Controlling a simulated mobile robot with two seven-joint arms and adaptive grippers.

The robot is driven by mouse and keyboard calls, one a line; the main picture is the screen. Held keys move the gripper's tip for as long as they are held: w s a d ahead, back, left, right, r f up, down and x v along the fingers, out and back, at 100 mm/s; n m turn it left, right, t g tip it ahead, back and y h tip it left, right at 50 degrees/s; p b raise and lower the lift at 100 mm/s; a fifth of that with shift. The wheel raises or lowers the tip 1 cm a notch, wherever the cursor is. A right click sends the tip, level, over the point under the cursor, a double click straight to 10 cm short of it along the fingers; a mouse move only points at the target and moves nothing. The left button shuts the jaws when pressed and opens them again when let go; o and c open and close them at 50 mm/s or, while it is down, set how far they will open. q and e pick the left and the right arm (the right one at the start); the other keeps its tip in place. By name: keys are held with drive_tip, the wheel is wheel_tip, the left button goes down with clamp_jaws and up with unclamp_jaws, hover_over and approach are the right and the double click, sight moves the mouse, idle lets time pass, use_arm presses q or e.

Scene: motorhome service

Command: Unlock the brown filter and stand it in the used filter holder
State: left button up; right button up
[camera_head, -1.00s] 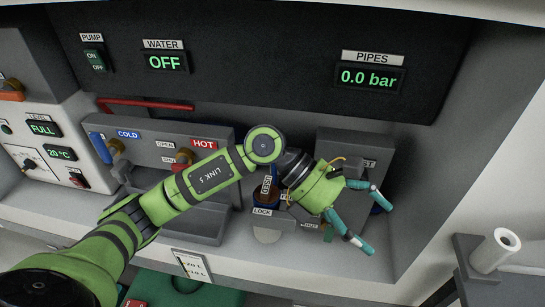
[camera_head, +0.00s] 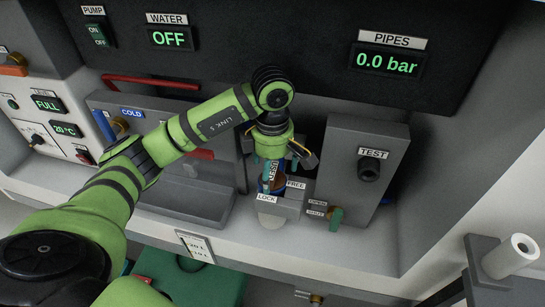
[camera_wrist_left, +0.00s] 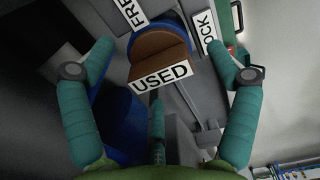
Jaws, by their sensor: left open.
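The brown filter (camera_wrist_left: 158,45), labelled USED, sits in a blue round housing (camera_wrist_left: 128,125) in the left wrist view. In the head view the filter (camera_head: 279,183) is partly hidden by my left gripper (camera_head: 276,172), which points down over it between the LOCK (camera_head: 267,199) and FREE (camera_head: 296,185) labels. In the left wrist view the left gripper (camera_wrist_left: 160,55) is open, with fingers spread on either side of the filter. A third finger is below it. I cannot tell whether any finger touches it. I cannot make out the used filter holder. My right gripper is not in view.
A grey TEST block (camera_head: 365,135) stands just right of the gripper. A green-handled valve (camera_head: 336,218) is in front of it. A grey sink basin (camera_head: 185,200) is to the left, under a red bar (camera_head: 150,82). A white roll (camera_head: 510,257) is at the right.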

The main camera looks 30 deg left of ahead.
use_arm(q)
drive_tip(key=shift+f, duration=0.7)
drive_tip(key=c, duration=1.6)
drive_tip(key=n+p, duration=0.1)
drive_tip(key=n, duration=0.3)
drive_tip(key=shift+n, duration=0.3)
drive_tip(key=shift+c, duration=0.3)
drive_tip(key=shift+s+n, duration=0.1)
drive_tip(key=shift+n, duration=1.1)
